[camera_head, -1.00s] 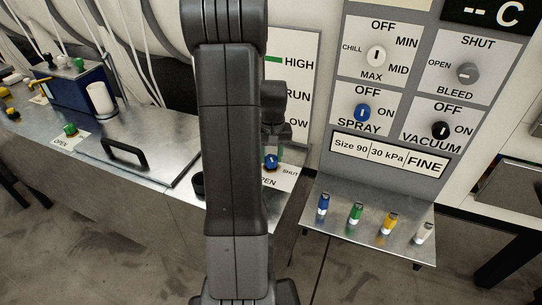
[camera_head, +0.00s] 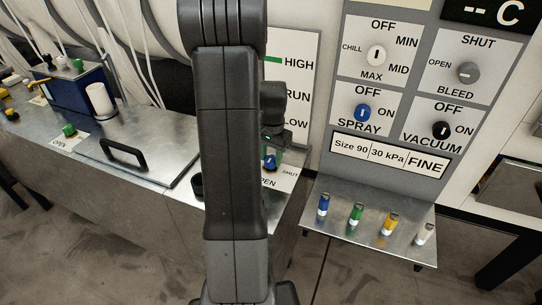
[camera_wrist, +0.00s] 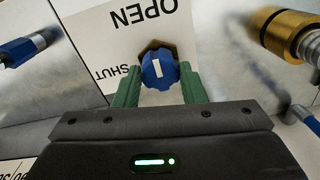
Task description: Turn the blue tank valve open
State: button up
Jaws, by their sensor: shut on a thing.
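The blue tank valve (camera_wrist: 160,70) is a ribbed blue knob on a brass hex base, with a white mark on its face. The mark runs nearly up and down in the wrist view, its upper end leaning slightly left. The knob's plate (camera_wrist: 95,35) reads OPEN above it and SHUT to its left, both upside down. My gripper (camera_wrist: 160,82) has its two green fingers on either side of the knob, shut on it. In the head view the valve (camera_head: 269,163) shows just right of my arm, below my gripper (camera_head: 271,150).
A brass fitting (camera_wrist: 290,33) stands right of the valve in the wrist view. In the head view, a panel (camera_head: 400,85) with several knobs and a shelf (camera_head: 345,240) with several coloured pegs stand to the right. A metal lid with a black handle (camera_head: 124,152) lies left.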

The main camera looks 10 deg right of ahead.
aim_at(272, 159)
dwell(0.4)
jog(key=o, duration=1)
jog(key=shift+r, duration=0.15)
notch_tip(272, 159, up, 14)
jog(key=shift+s+d+f, duration=0.15)
jog(key=shift+f, duration=0.05)
jog(key=shift+f, duration=0.1)
notch_tip(272, 159, down, 14)
jog(key=shift+r, duration=0.15)
